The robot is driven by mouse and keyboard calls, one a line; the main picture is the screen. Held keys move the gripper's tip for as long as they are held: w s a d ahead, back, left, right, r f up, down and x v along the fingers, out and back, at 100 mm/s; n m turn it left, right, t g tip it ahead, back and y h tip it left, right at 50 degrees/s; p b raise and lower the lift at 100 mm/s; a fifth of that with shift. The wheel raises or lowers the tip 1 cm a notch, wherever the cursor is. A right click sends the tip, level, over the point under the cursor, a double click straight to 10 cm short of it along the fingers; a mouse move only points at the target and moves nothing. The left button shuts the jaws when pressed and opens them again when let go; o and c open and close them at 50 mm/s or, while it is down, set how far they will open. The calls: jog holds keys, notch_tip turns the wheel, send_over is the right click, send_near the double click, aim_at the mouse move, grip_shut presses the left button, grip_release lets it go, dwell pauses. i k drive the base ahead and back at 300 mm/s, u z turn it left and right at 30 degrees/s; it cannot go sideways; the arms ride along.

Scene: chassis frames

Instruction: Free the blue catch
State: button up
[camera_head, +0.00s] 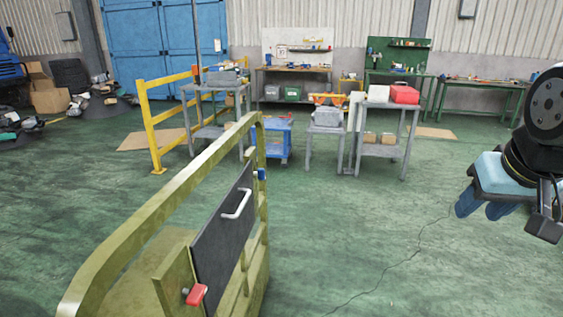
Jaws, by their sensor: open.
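The blue catch (262,174) is a small block on the far upright of a yellow-green chassis frame (150,223), beside the far top edge of a dark panel (222,229). The panel carries a white handle (238,204). A red catch (196,295) with a round metal pin sits at the panel's near lower edge. My gripper (483,211) hangs at the right with its dark blue fingers pointing down. It is open, well to the right of the frame and apart from both catches. No object shows between its fingers.
The green floor between the frame and my arm is clear. Behind stand grey tables (386,107) with a red box (405,94), a blue cart (279,138) and a yellow railing (149,125). Workbenches line the back wall. Boxes and clutter lie at the far left.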

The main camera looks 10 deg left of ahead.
aim_at(260, 174)
jog(key=u, duration=0.2)
jog(key=i, duration=1)
jog(key=u, duration=0.45)
